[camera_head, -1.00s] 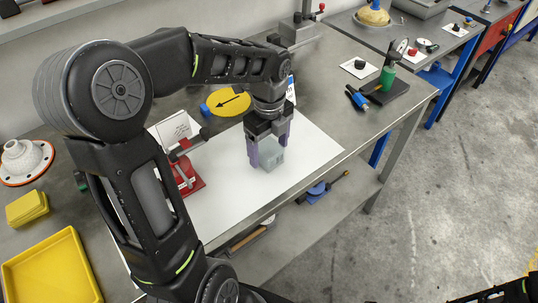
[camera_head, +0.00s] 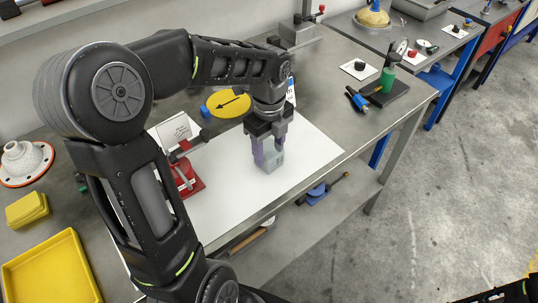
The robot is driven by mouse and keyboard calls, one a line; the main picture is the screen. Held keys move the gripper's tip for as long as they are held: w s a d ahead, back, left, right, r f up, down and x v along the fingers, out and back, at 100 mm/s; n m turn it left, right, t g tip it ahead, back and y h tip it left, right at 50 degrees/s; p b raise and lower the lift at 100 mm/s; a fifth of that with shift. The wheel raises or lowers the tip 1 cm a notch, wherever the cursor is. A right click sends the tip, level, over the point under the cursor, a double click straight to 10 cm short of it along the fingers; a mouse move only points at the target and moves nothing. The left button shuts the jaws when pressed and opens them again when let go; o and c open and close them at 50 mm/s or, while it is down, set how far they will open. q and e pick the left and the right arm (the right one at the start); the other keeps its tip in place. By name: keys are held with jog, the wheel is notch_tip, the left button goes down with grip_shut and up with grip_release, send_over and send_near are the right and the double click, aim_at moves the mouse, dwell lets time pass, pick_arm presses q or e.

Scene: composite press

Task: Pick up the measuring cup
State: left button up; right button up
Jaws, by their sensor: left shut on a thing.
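The measuring cup (camera_head: 273,163) is a small, translucent grey-blue cup. It stands on the white sheet (camera_head: 318,152) on the grey workbench. My left gripper (camera_head: 268,152) points down from above, with its purple fingers shut on the cup. The fingers hide part of the cup's walls. I cannot tell whether the cup's base is touching the sheet. Only a dark part of my right arm shows at the lower right corner, and its gripper is not in view.
A red device (camera_head: 186,177) stands left of the cup. A yellow disc with a black arrow (camera_head: 229,103) lies behind it. A green bottle (camera_head: 387,78) stands on a dark block at the right. A yellow tray (camera_head: 52,268) and white cone (camera_head: 24,160) are at the left.

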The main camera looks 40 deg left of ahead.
pick_arm(q)
notch_tip(320, 180, up, 10)
dwell(0.6)
dwell(0.5)
